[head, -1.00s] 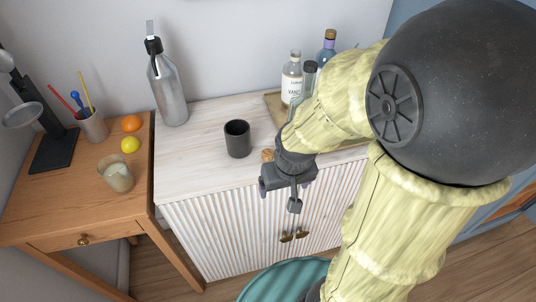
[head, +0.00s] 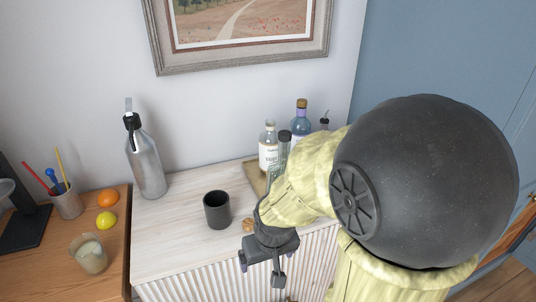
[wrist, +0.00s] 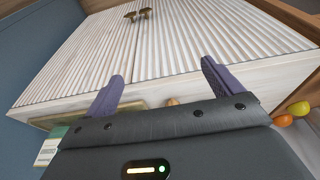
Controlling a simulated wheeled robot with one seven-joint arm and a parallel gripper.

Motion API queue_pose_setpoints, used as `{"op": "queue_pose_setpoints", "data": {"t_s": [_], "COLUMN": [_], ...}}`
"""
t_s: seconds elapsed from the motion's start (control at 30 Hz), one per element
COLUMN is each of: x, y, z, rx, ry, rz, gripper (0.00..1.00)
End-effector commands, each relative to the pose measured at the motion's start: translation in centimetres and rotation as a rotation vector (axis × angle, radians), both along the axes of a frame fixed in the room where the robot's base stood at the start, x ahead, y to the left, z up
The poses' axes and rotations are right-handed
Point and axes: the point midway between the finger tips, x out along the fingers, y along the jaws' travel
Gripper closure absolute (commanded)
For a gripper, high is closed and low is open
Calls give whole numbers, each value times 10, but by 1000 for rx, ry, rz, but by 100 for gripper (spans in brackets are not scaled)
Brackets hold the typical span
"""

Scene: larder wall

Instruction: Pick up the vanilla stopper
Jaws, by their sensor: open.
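A small tan cork-like stopper (head: 249,223) lies on the pale cabinet top, just right of the dark cup; I take it to be the vanilla stopper. In the wrist view a small tan bit of it (wrist: 172,101) shows at the edge of my gripper's body, mostly hidden. The vanilla bottle (head: 268,150), clear with a white label, stands at the back of the cabinet. My gripper (head: 262,270) is in front of the cabinet's front edge, near the stopper but apart from it. Its two purple fingers (wrist: 162,85) are spread wide with nothing between them.
A dark cup (head: 217,210) stands left of the stopper. A grey flip-top bottle (head: 147,165) is at the back left. A blue-purple bottle (head: 300,122) and others stand on a tray, partly behind my arm. An orange (head: 107,198) and a lemon (head: 106,220) lie on the wooden table.

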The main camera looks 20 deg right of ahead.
Motion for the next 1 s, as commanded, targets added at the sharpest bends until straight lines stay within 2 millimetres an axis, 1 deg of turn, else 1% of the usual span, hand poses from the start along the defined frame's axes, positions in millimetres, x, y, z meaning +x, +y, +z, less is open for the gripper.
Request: {"op": "queue_pose_setpoints", "data": {"t_s": [0.4, 0.43, 0.57, 0.6, 0.67, 0.73, 1.0], "x": [0, 0, 4, 8, 16, 28, 90], "y": [0, 0, 0, 0, 0, 1, 1], "z": [0, 0, 6, 11, 21, 35, 93], "rx": [0, 0, -4, -6, -13, -23, -45], "ry": [0, 0, 6, 13, 28, 52, 160], "rz": [0, 0, 6, 14, 29, 54, 172], "gripper": [9, 13, 38, 42, 42, 42, 42]}}
